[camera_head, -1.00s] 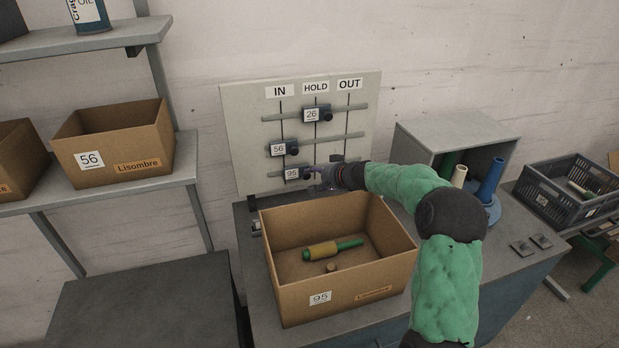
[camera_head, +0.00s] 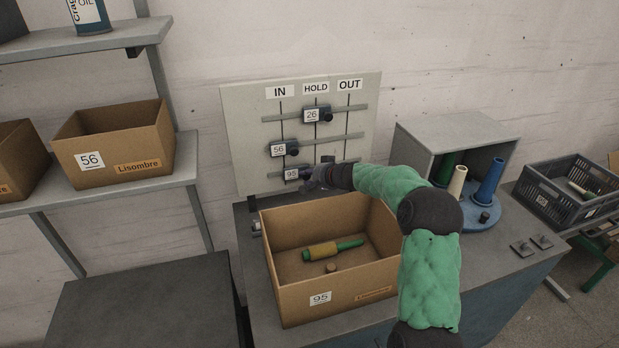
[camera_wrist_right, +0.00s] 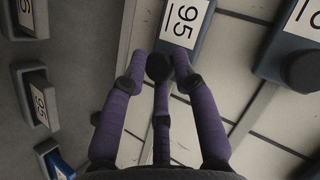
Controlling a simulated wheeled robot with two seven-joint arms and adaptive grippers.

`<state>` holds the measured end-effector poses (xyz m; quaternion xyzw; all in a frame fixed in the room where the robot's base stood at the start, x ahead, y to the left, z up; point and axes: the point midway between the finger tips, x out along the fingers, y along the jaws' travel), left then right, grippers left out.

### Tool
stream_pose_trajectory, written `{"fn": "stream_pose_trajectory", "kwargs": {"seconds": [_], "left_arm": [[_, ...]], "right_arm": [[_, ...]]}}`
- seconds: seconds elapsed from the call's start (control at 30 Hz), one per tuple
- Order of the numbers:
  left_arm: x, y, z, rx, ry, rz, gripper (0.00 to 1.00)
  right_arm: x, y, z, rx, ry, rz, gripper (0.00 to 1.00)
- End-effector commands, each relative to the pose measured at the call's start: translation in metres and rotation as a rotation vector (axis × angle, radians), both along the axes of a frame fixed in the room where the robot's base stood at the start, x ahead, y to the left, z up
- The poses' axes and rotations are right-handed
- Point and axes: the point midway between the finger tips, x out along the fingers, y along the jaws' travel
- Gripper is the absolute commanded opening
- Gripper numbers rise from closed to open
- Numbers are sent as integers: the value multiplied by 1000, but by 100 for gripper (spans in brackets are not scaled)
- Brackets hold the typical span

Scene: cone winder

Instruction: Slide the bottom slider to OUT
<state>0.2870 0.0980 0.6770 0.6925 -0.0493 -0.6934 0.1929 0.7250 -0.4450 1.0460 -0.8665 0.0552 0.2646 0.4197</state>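The bottom slider (camera_head: 291,174), labelled 95, sits on the lowest rail of the board (camera_head: 244,150), near the lower end of the IN line. Its label also shows in the right wrist view (camera_wrist_right: 184,22). My right gripper (camera_head: 312,180) is at this slider, coming from the right. In the right wrist view, two purple fingers of my right gripper (camera_wrist_right: 159,70) stand either side of the slider's dark round knob (camera_wrist_right: 159,67), with a third finger below it. They are very close to the knob; whether they grip it is unclear. My left gripper is not in view.
Slider 56 (camera_head: 278,149) is at IN and slider 26 (camera_head: 311,115) at HOLD, on the rails above. An open cardboard box (camera_head: 290,300) stands below the board and my right forearm. A grey cabinet (camera_head: 455,130) stands to the right.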

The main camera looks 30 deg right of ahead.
Motion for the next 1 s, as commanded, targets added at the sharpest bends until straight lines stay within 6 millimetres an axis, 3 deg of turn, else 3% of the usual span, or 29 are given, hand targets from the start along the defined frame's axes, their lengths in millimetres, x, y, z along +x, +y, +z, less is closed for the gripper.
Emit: {"fn": "stream_pose_trajectory", "kwargs": {"seconds": [0.23, 0.37, 0.57, 0.8, 1.0], "left_arm": [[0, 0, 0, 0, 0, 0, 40], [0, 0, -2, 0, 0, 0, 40], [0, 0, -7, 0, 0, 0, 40], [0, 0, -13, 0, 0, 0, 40], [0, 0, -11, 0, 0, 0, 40]], "right_arm": [[-1, -1, -3, 1, 4, 1, 0], [-4, -12, -3, 1, 4, 0, 0], [-14, -53, -5, 0, 6, -4, 0], [-29, -115, -7, 2, 8, -3, 0], [-39, -154, -6, 3, 9, -1, 0]]}}
